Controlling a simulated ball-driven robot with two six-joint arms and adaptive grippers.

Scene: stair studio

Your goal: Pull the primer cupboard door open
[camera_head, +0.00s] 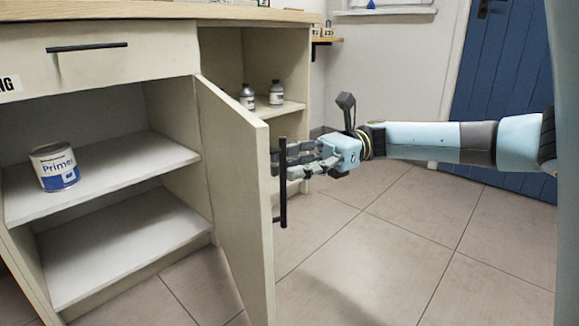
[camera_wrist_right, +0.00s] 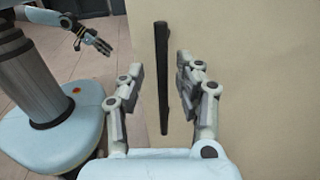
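The primer cupboard door (camera_head: 238,185) stands swung wide open in the head view, its edge toward me. Its black bar handle (camera_head: 282,195) is upright on the door's outer face. In the right wrist view the handle (camera_wrist_right: 162,80) stands between the two fingers of my right gripper (camera_wrist_right: 160,72), with a gap on each side. My right gripper also shows in the head view (camera_head: 285,164), at the handle's upper part, fingers apart. The primer can (camera_head: 54,167) sits upright on the cupboard's upper shelf. My left gripper (camera_wrist_right: 100,45) shows in the right wrist view, empty, fingers spread.
A drawer (camera_head: 100,55) with a black handle is above the cupboard opening. Two small bottles (camera_head: 248,97) (camera_head: 276,93) stand on an open shelf behind the door. A blue door (camera_head: 500,90) is at the back right. The tiled floor (camera_head: 400,230) right of the cupboard door is clear.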

